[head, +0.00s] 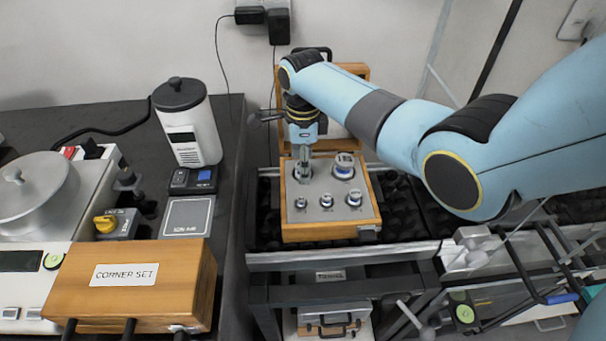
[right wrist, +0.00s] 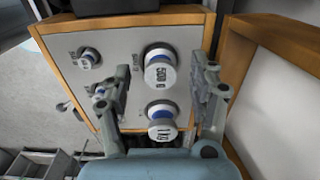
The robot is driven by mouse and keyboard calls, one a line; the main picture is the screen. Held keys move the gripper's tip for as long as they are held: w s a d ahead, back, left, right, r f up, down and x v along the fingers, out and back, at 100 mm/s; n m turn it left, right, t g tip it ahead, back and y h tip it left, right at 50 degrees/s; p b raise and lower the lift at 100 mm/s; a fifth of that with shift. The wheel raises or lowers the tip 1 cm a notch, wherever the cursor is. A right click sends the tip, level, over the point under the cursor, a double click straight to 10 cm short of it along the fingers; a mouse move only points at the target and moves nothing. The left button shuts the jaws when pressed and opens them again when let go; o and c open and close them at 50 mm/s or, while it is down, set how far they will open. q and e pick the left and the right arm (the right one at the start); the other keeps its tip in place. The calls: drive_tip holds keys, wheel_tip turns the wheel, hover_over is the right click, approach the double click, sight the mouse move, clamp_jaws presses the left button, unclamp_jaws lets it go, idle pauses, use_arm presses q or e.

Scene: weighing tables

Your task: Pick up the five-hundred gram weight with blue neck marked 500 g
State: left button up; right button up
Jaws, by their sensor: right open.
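The 500 g weight (right wrist: 160,68) stands upright in the grey panel of a wooden weight box, its label readable in the right wrist view and some blue at its neck. My right gripper (right wrist: 161,76) is open, with one finger on each side of this weight and a gap on both sides; it holds nothing. In the head view my right gripper (head: 304,170) points down over the back left of the box (head: 330,232) and hides much of the weight there. My left gripper is not in view.
The 1 kg weight (right wrist: 162,122) stands close beside the 500 g one, also seen in the head view (head: 344,167). Smaller weights (head: 326,200) fill the front row. The box's raised lid (head: 350,78) stands behind. A scale and a wooden case (head: 130,283) are at left.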

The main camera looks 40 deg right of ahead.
drive_tip(key=shift+f, duration=0.65)
clamp_jaws()
